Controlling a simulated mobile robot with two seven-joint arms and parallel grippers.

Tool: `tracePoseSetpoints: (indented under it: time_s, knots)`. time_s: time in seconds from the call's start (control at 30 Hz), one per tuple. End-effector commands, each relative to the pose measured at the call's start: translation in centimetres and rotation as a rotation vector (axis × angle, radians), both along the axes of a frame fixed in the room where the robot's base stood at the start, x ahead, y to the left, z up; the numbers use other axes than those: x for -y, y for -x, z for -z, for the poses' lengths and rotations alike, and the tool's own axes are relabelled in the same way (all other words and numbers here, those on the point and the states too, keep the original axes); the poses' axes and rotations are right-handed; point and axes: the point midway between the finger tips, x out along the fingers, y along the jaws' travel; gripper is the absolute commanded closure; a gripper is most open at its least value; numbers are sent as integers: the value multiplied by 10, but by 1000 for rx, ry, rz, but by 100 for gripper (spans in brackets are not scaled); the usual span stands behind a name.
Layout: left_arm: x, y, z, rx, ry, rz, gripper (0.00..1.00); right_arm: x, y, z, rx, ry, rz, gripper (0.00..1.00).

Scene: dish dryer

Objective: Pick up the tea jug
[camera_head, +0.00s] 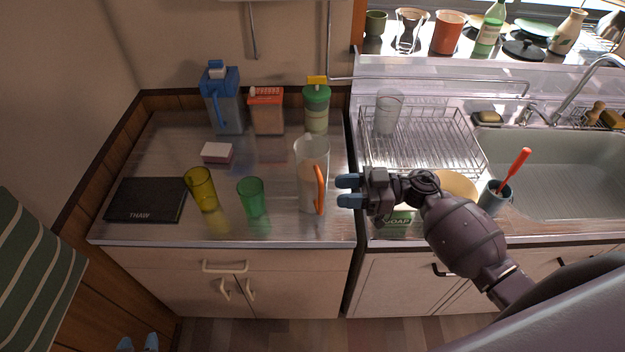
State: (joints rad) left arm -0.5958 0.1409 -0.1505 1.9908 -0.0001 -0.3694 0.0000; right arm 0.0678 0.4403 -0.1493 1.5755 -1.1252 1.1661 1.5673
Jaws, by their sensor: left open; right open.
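The tea jug (311,160) is tall and clear with an orange handle. It stands upright on the metal counter, left of the gap beside the sink unit, with its handle toward the front right. My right gripper (349,191) comes in from the right, open and empty. Its two blue fingertips point left toward the jug and appear a little right of the handle, apart from it.
A green glass (252,197) and a yellow glass (201,189) stand left of the jug. A green-lidded container (316,107) is behind it. A wire dish rack (425,140) holding a clear glass (388,111) lies to the right, beside the sink (570,160).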

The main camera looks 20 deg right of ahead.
Motion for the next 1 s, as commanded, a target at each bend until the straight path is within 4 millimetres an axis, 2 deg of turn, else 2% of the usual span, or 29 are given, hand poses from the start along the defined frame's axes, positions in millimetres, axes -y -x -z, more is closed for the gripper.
tracePoseSetpoints:
  time_s: [0.17, 0.5, 0.83, 1.0]
  knots:
    - [-1, 0, -1, 0, -2, 1, 57, -9, -2, 0, -2, -1, 1, 58]
    - [-2, 4, -3, -6, -2, -2, 57, -48, -12, -1, 0, -1, 1, 58]
    - [-2, 5, -3, -8, -3, -3, 57, -53, -13, 0, -1, 0, 1, 58]
    - [-2, 4, -3, -6, -2, -2, 57, -53, -13, 0, -1, 0, 1, 84]
